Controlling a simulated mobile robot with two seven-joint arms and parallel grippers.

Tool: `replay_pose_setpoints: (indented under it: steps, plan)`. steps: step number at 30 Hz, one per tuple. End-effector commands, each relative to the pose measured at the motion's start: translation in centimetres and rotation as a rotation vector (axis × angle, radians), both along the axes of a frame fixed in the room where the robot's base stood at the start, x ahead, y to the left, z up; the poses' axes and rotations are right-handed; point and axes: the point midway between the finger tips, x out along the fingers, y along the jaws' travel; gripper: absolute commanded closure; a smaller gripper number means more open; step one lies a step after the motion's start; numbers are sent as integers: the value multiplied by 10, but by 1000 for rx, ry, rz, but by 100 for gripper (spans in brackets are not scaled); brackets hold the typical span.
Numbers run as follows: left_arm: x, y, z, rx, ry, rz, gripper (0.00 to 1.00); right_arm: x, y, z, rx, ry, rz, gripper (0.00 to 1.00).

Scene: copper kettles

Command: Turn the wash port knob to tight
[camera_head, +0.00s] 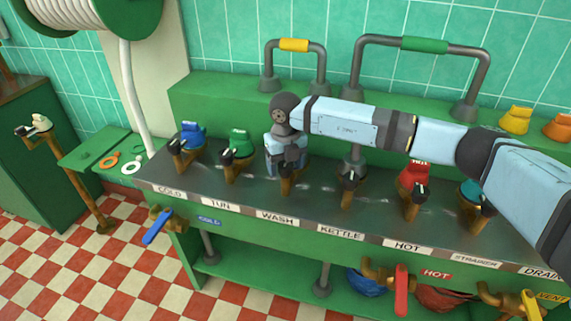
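The wash port (286,186) is a short brass stub on the steel counter, behind the WASH label (277,217). My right gripper (287,166) comes down over the top of this port, at the end of the blue-grey arm from the right. It hides most of the port's upper end and its knob. I cannot tell the knob's position, or whether the fingers are apart or closed on it. My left gripper is not in view.
Neighbouring ports carry a blue cap (192,134), a green cap (240,143) and a red cap (413,175); the kettle port (349,187) is close on the right. Pipe arches with a yellow band (294,45) and a green band (425,44) stand behind. Valve handles (401,290) hang below the counter's front.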

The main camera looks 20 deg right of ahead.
Motion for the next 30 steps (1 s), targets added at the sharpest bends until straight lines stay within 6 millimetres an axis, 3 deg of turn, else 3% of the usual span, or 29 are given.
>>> replay_pose_setpoints:
  steps: [8, 21, 30]
  plan:
    - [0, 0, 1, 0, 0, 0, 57, 0, 0, 9, 1, -1, 1, 31]
    - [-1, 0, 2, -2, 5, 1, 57, 0, 0, 102, 0, -3, 0, 31]
    - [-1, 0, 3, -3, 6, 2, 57, 0, 0, 136, 0, 0, 0, 31]
